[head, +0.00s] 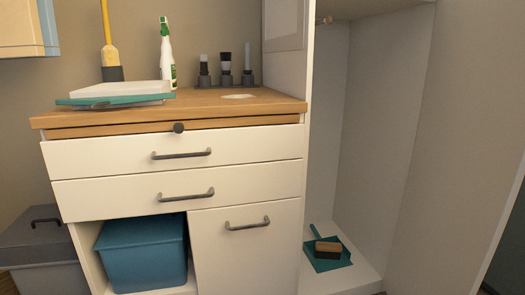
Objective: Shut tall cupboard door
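The tall cupboard (393,110) stands at the right of the head view, and its white interior is open to view. A broad pale panel (455,130) at the far right appears to be its door, swung open and outward from the right side of the opening. The panel's top and part of its outer edge are cut off by the frame, and no handle shows on it. A teal dustpan with a wooden brush (328,249) lies on the cupboard floor (358,272). My gripper is not in view.
Left of the cupboard stands a drawer cabinet (105,158) with projecting handles and a wooden top. A grey lidded box (40,245) stands at left.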

